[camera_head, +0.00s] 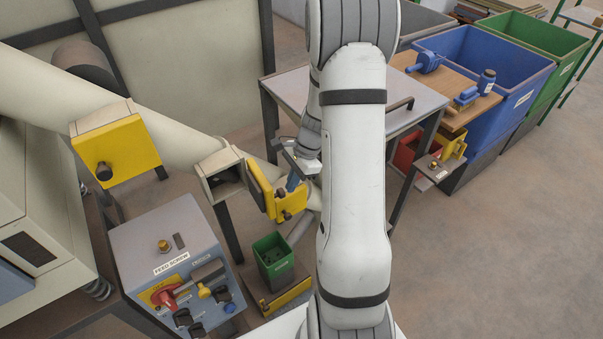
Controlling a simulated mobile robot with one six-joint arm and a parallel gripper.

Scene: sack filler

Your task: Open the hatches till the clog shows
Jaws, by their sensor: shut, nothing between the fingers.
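A pale sloping pipe (178,139) runs down from the upper left. The upper yellow hatch (117,150) lies closed over its box, with a dark knob at its lower left. Farther down, a second box (222,176) has its mouth uncovered; its inside is dark, and I see no clog in it. A yellow hatch (259,187) stands swung out to the right of this mouth. More yellow (294,203) shows just right of it, partly behind my gripper; I cannot tell whether it is a separate hatch. My gripper (294,181) is shut beside this yellow, partly hidden by my arm.
A control box (165,245) with a red handle stands at the lower left. A green bin (273,260) sits below the pipe. A grey table (290,92), a wooden bench (452,88) and blue (525,90) and green bins stand behind. The right floor is clear.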

